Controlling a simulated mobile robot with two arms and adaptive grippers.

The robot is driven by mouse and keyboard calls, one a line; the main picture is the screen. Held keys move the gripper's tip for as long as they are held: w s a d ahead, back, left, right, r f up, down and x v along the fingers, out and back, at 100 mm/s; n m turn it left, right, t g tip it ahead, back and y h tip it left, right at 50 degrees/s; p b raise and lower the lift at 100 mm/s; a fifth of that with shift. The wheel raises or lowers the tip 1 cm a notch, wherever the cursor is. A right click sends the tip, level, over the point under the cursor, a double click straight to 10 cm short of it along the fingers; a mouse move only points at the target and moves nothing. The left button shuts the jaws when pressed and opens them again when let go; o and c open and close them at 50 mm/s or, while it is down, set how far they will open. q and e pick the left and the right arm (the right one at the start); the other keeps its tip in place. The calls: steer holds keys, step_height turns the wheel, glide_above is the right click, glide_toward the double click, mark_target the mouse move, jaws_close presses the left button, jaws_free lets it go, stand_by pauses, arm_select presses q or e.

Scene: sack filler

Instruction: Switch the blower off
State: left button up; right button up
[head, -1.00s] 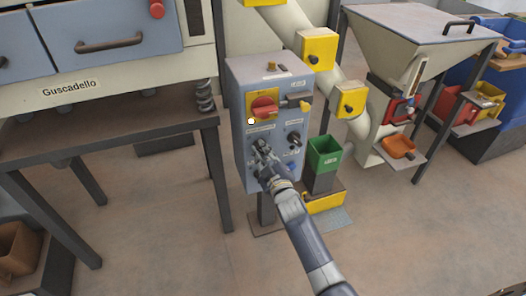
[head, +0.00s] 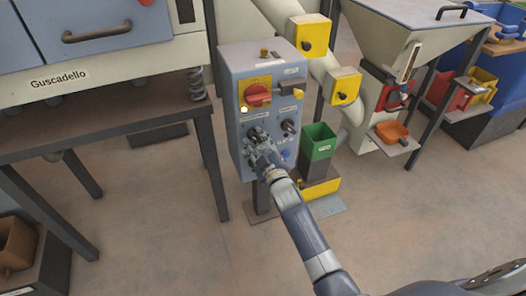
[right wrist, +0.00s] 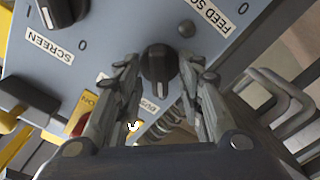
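The grey-blue control box (head: 235,75) stands on a post in the head view. A black rotary knob (right wrist: 158,65) lies between the fingertips of my right gripper (right wrist: 161,68) in the right wrist view. The fingers are open, one each side of the knob, with gaps visible. The label by this knob is partly hidden, so I cannot tell whether it is the blower's. In the head view my right gripper (head: 261,148) is at the lower left of the box face. Another knob (head: 290,125) is to its right. My left gripper is not in view.
A red switch (head: 258,95) on a yellow plate and a yellow-tipped lever (head: 298,93) are above the knobs. A blue button (head: 286,154) is low on the face. A green bin (head: 318,140) stands right of the box. A dark table (head: 100,125) is at left.

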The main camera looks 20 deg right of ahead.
steer(key=s, duration=1.1)
steer(key=shift+s+d, duration=0.2)
stand_by(0.9)
